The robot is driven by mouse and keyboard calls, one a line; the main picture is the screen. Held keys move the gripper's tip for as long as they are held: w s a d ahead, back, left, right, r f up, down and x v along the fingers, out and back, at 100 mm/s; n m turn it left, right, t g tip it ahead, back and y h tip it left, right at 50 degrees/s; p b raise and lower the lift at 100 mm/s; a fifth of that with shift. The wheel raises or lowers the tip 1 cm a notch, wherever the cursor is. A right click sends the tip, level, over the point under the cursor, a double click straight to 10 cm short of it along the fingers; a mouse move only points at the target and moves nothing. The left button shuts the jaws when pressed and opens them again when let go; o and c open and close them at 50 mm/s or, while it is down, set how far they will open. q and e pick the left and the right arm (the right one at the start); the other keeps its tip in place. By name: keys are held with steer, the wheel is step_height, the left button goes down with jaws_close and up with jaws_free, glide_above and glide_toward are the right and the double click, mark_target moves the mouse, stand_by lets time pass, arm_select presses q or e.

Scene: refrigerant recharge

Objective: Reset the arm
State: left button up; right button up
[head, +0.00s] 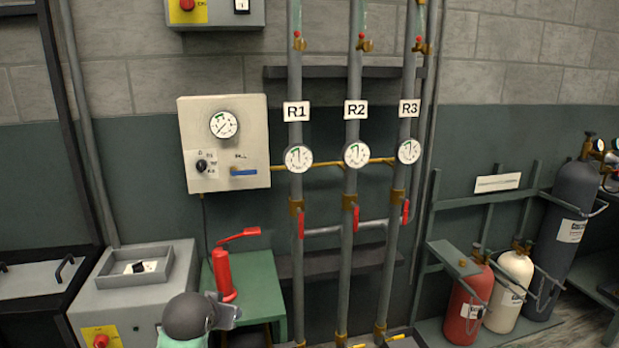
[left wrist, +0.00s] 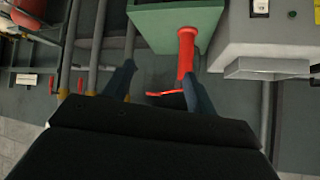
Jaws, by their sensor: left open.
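My left arm comes in at the bottom of the head view, with the left gripper (head: 225,313) low in front of the green stand. In the left wrist view, the dark fingers of my left gripper (left wrist: 159,72) are spread apart with nothing held between them. A red pump-like cylinder with a red lever (head: 223,274) stands on the green stand (head: 262,286), just beyond the gripper. It also shows in the left wrist view (left wrist: 186,52), upside down and near one finger; whether they touch cannot be told. My right gripper is out of view.
Pipes R1, R2 and R3 (head: 352,210) carry gauges and red-handled valves. A white gauge panel (head: 225,145) hangs on the wall. A grey control box (head: 135,285) stands left. Red (head: 468,305), cream (head: 512,290) and grey (head: 572,235) cylinders stand in a rack at right.

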arm_select(q)
steer(key=s+d+f+g, duration=0.2)
steer(key=s+d+f, duration=0.1)
steer(key=s+f, duration=0.5)
steer(key=s+d+f+g+h+p, duration=0.1)
steer(key=s+d+f+g, duration=0.1)
steer(key=s+f, duration=0.6)
steer(key=s+d, duration=0.1)
steer(key=s, duration=0.4)
steer(key=shift+m, duration=0.4)
steer(key=s+f+g, duration=0.1)
steer(key=s+f, duration=0.2)
steer(key=s, duration=0.2)
steer(key=s+f+g, duration=0.1)
steer(key=s+f, duration=0.2)
steer(key=s, duration=0.2)
steer(key=s+f+g, duration=0.1)
steer(key=s+f, duration=0.2)
steer(key=s, duration=0.3)
steer(key=shift+d+f+g+p, duration=0.2)
steer(key=shift+d+g+p, duration=0.1)
steer(key=shift+p, duration=0.1)
steer(key=shift+c, duration=0.3)
